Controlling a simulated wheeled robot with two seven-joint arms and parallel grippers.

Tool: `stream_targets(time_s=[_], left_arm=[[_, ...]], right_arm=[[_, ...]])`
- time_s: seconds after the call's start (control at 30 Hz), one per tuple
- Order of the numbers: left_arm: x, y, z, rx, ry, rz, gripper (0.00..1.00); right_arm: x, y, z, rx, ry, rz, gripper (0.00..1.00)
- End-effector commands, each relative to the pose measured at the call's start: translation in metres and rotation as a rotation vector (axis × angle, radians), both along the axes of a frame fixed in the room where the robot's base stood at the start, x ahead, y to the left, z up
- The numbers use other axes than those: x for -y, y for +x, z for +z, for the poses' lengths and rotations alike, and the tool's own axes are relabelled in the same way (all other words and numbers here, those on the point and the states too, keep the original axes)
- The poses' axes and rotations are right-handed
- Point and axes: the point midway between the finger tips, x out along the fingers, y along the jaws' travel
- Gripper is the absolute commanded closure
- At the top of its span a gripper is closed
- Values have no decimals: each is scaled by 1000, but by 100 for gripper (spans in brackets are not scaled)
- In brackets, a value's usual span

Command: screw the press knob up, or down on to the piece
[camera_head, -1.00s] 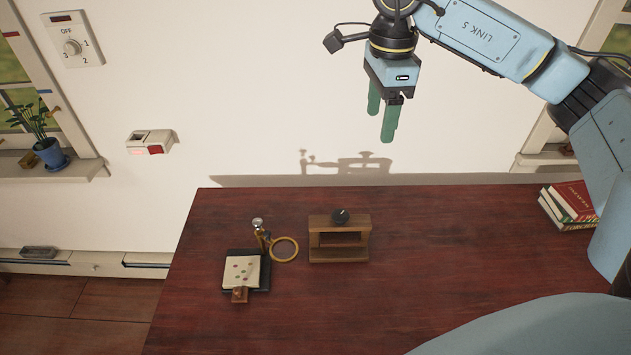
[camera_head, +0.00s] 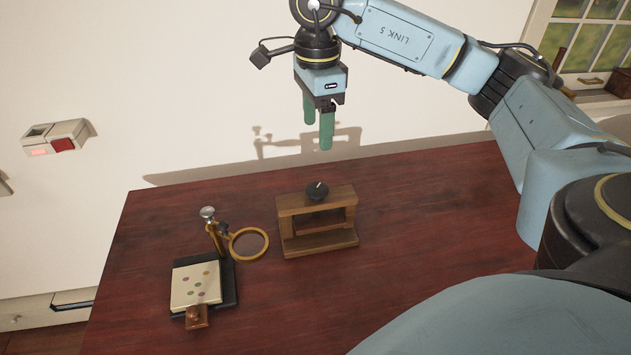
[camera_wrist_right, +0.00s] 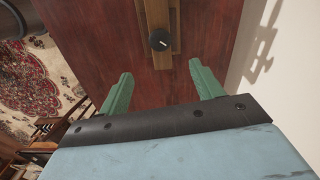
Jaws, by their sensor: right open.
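The press (camera_head: 287,207) is a wooden frame with an open middle, standing on the dark red table. Its black knob (camera_head: 317,190) with a pale mark sits on the top beam. The knob (camera_wrist_right: 160,40) also shows in the right wrist view, beyond the fingertips. My right gripper (camera_head: 318,135) hangs above the knob with its green fingers pointing down, open and empty. In the right wrist view the fingers (camera_wrist_right: 162,72) are spread wide apart. No separate piece can be made out inside the press. My left gripper is not in view.
Left of the press stand a magnifier with a brass ring (camera_head: 232,243) and a dark board (camera_head: 230,291) bearing a pale card with coloured dots. A small wooden block (camera_head: 197,317) is at its front. The wall is close behind the table (camera_head: 400,205).

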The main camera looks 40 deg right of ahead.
Motion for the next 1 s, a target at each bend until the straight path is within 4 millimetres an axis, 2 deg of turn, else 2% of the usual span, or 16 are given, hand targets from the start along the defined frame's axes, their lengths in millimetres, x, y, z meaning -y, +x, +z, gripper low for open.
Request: stream_targets(time_s=[0.17, 0.5, 0.7, 0.83, 1.0], left_arm=[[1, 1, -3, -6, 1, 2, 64], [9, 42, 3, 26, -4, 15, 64], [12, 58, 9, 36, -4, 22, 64], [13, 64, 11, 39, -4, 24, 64], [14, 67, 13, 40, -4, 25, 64]], right_arm=[[0, 0, -16, -2, 0, -1, 34], [1, -1, -87, -5, -1, -1, 34], [0, -1, -119, -2, 0, -1, 34], [0, 0, -130, -1, -1, -1, 34], [0, 0, -135, 0, 0, -1, 34]])
